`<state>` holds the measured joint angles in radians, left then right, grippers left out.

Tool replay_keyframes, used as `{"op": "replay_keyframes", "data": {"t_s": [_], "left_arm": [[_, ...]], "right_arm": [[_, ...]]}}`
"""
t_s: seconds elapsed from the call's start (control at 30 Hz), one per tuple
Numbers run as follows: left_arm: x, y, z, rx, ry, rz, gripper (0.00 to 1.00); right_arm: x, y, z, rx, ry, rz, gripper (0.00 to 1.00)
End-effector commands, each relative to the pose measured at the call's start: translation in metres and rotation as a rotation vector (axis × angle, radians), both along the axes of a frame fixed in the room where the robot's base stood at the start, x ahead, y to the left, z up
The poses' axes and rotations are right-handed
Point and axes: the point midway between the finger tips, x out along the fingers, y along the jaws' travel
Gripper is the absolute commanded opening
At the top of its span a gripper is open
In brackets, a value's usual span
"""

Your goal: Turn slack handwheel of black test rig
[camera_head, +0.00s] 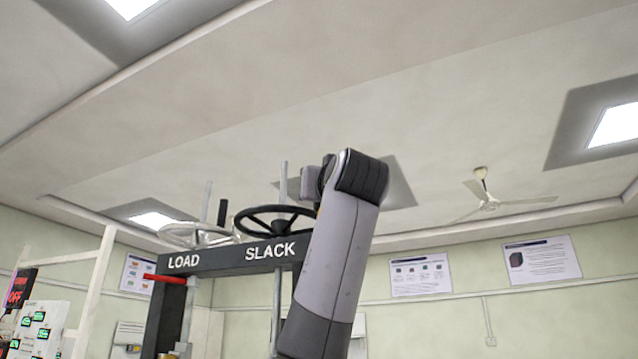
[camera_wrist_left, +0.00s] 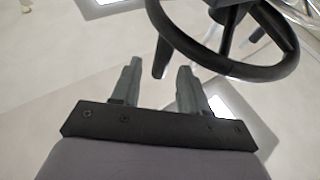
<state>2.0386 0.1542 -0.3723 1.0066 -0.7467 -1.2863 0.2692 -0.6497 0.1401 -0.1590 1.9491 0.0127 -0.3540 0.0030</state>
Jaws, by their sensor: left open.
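The black slack handwheel (camera_head: 275,222) sits on top of the rig's dark crossbeam (camera_head: 228,258), above the white word SLACK. A dark upright handle (camera_head: 222,212) shows at its left side. My grey arm (camera_head: 335,260) rises in front of the wheel's right edge and covers part of it; its gripper fingers cannot be made out there. In the left wrist view the handwheel (camera_wrist_left: 235,70) fills the upper right. My left gripper (camera_wrist_left: 160,67) is open there, and a dark handle (camera_wrist_left: 162,56) from the rim appears between its fingertips. Whether they touch is unclear. My right gripper is out of view.
A pale handwheel (camera_head: 195,234) stands left of the black one, above the word LOAD. Metal rods (camera_head: 283,185) rise near the wheels. A red bar (camera_head: 165,279) sticks out below the beam. Display panels (camera_head: 35,325) stand at the lower left. The right side is open.

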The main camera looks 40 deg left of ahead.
Motion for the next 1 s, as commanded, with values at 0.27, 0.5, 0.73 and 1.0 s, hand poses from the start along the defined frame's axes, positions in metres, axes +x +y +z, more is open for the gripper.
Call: {"op": "replay_keyframes", "data": {"t_s": [0.27, 0.5, 0.73, 1.0], "left_arm": [[0.015, 0.022, 0.012, -0.001, 0.001, 0.001, 0.44], [0.016, 0.023, 0.012, 0.000, 0.000, 0.000, 0.44], [0.016, 0.023, 0.012, 0.001, -0.001, 0.000, 0.00], [0.019, 0.024, 0.012, -0.003, 0.002, 0.035, 0.00]], "right_arm": [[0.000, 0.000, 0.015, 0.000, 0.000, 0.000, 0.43], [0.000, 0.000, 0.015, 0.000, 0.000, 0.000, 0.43], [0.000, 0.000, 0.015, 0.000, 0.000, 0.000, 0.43], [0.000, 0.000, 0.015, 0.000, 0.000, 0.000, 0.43]]}}
